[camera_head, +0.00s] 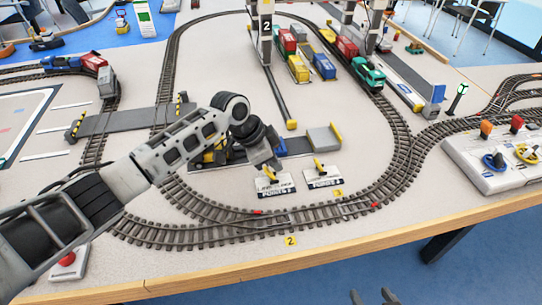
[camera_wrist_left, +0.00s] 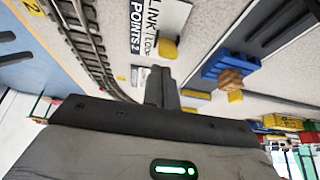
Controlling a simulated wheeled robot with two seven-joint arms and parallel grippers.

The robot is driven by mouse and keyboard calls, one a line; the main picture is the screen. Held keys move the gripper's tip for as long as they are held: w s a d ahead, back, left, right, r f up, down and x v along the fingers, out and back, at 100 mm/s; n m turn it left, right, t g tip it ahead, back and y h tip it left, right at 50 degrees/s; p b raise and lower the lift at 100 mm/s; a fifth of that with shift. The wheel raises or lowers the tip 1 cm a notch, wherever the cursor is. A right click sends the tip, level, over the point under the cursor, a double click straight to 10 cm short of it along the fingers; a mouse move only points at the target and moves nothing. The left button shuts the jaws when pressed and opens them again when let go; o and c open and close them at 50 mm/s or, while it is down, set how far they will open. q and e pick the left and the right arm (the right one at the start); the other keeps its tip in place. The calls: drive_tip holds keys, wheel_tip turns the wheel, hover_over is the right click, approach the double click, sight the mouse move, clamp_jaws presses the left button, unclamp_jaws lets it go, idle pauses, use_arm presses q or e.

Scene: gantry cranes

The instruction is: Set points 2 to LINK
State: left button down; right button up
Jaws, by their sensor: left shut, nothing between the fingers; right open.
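The points 2 lever plate (camera_head: 275,190) is white with a yellow handle (camera_head: 267,171) and lies on the table behind the near track. In the left wrist view the plate (camera_wrist_left: 150,30) reads LINK, LOOP and POINTS 2, and the yellow handle (camera_wrist_left: 168,48) shows beside LOOP. I cannot tell which way the lever is thrown. My left gripper (camera_head: 272,163) is shut and empty, just above and behind this handle; its fingers (camera_wrist_left: 160,88) appear close to the plate. My right gripper (camera_head: 374,298) is open at the bottom edge, far from the plate.
A second lever plate (camera_head: 323,178) with a yellow handle stands just right of the first. Track (camera_head: 240,232) curves in front, with a yellow 2 tag (camera_head: 290,241). A control box (camera_head: 497,160) stands at right, and a crane leg (camera_head: 265,40) behind.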

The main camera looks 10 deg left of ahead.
use_arm(q)
drive_tip(key=shift+w+d, duration=0.1)
drive_tip(key=shift+d, duration=0.05)
use_arm(e)
drive_tip(key=shift+d+f, duration=0.1)
drive_tip(key=shift+f, duration=0.1)
use_arm(q)
drive_tip(key=shift+r, duration=0.15)
use_arm(e)
drive_tip(key=shift+r, duration=0.1)
use_arm(q)
drive_tip(key=shift+r+p, duration=0.55)
drive_tip(key=shift+p, duration=0.2)
drive_tip(key=shift+r, duration=0.15)
use_arm(e)
drive_tip(key=shift+s+r, duration=0.2)
drive_tip(key=shift+r, duration=0.8)
drive_tip(key=shift+f, duration=0.1)
use_arm(q)
drive_tip(key=w+d+r+p, duration=0.1)
drive_tip(key=d+r+p, duration=0.1)
drive_tip(key=d+p, duration=0.1)
drive_tip(key=s+a+r+b, duration=0.1)
drive_tip(key=s+a+r, duration=0.1)
drive_tip(key=a+r, duration=0.4)
drive_tip(key=shift+s+a+r, duration=0.3)
drive_tip(key=shift+s, duration=0.05)
use_arm(e)
drive_tip(key=shift+d+m, duration=0.3)
drive_tip(key=shift+d, duration=0.15)
